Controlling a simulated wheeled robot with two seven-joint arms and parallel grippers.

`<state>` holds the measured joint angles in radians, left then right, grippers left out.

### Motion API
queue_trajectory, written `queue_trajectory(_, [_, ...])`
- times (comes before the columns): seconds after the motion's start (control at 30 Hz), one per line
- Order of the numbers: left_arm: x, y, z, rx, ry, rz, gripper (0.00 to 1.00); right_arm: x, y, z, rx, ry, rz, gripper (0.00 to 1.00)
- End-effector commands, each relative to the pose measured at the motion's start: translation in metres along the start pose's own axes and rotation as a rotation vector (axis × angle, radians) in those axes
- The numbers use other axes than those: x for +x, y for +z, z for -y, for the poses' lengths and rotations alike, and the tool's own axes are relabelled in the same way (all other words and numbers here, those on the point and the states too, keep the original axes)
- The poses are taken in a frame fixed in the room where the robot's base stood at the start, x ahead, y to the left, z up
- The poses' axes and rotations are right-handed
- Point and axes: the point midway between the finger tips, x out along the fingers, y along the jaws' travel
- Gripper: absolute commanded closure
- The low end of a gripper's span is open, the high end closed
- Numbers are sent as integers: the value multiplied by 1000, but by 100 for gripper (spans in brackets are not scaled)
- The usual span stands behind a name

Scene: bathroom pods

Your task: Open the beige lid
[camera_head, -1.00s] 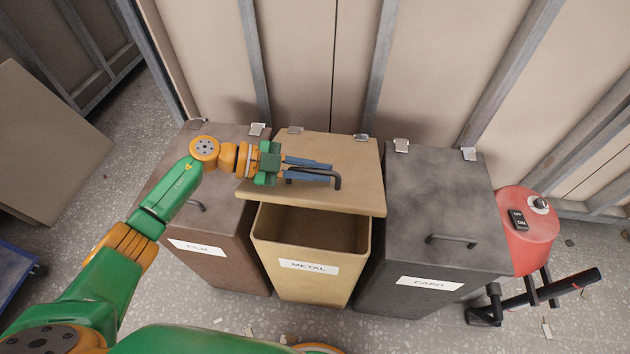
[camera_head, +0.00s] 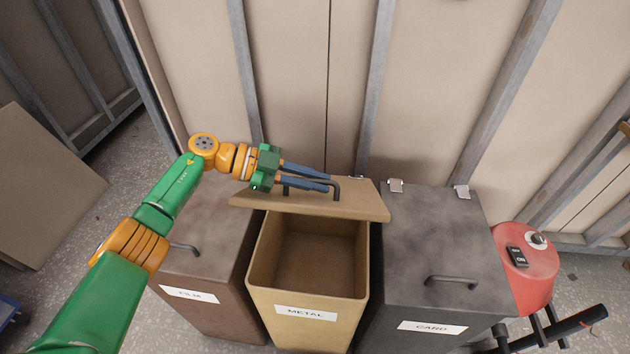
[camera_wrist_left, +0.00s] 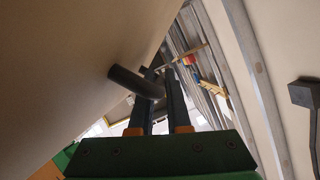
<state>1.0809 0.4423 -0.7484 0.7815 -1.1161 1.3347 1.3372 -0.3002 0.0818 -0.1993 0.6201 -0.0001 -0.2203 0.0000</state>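The beige lid (camera_head: 350,203) belongs to the beige bin (camera_head: 305,292) labelled METAL. It is tilted up partway, so the bin's inside shows below its front edge. Its dark bar handle (camera_head: 337,189) sits on top. My left gripper (camera_head: 328,181) reaches in from the left with its blue fingers along the handle. In the left wrist view, the handle (camera_wrist_left: 133,82) comes off the lid and enters between the fingers (camera_wrist_left: 161,75). The fingers look shut on it, with one on the lid side. They partly hide the bar. My right gripper is not in view.
A brown bin (camera_head: 215,245) stands close on the left and a dark grey bin (camera_head: 435,240) on the right, both shut. A panelled wall (camera_head: 290,90) with metal posts rises close behind. A red device (camera_head: 525,270) stands at the far right.

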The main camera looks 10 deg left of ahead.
Motion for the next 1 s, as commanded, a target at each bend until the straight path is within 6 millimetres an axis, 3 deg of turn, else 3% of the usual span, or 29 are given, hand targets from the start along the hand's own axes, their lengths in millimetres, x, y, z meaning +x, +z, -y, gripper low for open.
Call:
queue_trajectory(0.33, [-2, 0, 0, 0, -1, 0, 73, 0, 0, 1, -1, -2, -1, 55])
queue_trajectory(0.7, [-66, 2, 0, 0, -2, 1, 73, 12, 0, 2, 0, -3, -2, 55])
queue_trajectory(0.97, [-71, 0, 0, 0, 0, 0, 73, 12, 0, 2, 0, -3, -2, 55])
queue_trajectory(1.0, [-71, 0, 0, 0, 0, 0, 65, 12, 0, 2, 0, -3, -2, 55])
